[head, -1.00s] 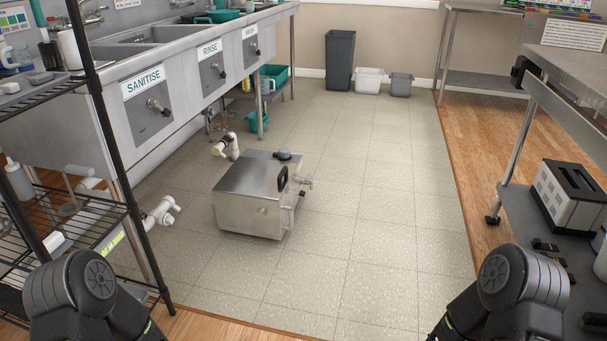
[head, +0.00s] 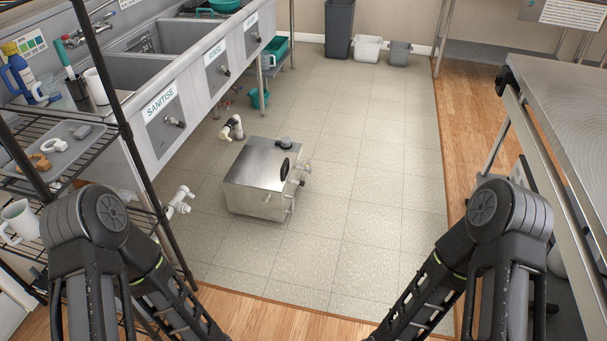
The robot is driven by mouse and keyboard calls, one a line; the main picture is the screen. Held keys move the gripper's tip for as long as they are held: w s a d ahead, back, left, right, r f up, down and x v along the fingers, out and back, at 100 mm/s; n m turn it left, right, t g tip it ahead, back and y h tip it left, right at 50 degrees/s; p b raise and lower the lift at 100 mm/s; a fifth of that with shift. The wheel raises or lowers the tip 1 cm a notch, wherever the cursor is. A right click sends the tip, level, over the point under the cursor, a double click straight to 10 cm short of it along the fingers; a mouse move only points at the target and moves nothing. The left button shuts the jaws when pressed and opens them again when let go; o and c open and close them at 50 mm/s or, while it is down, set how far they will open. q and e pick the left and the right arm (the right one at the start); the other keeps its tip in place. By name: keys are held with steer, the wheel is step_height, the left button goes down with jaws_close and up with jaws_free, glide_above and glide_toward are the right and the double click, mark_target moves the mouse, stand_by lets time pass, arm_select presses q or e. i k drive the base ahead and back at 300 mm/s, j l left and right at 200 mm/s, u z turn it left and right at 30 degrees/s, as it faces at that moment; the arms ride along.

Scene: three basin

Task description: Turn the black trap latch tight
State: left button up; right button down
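A steel grease trap box (head: 252,167) stands on the tiled floor in the middle of the view. A black oval piece (head: 285,167), which looks like a latch or handle, sits at its right side. A black round cap (head: 284,142) is on or behind the top edge. Small metal fittings (head: 300,173) stick out at the right side. The box is too small in view to tell how tight the latch is. My two arms come in at the bottom left and bottom right, well short of the box. Both grippers are out of the picture.
A wire rack (head: 70,158) stands close on the left, before a sink counter (head: 190,95). White pipe pieces (head: 232,127) lie behind the box and by the rack (head: 180,200). A steel table (head: 560,110) is on the right. The tiled floor (head: 360,215) is clear.

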mark_target(302, 183)
steer(key=i+u, duration=0.1)
steer(key=u, duration=0.45)
steer(key=i+l+u, duration=0.75)
steer(key=i+l, duration=0.45)
steer(key=l, duration=0.15)
steer(key=i+l, duration=0.25)
steer(key=l, duration=0.15)
steer(key=i+l, duration=0.2)
steer(key=l, duration=0.15)
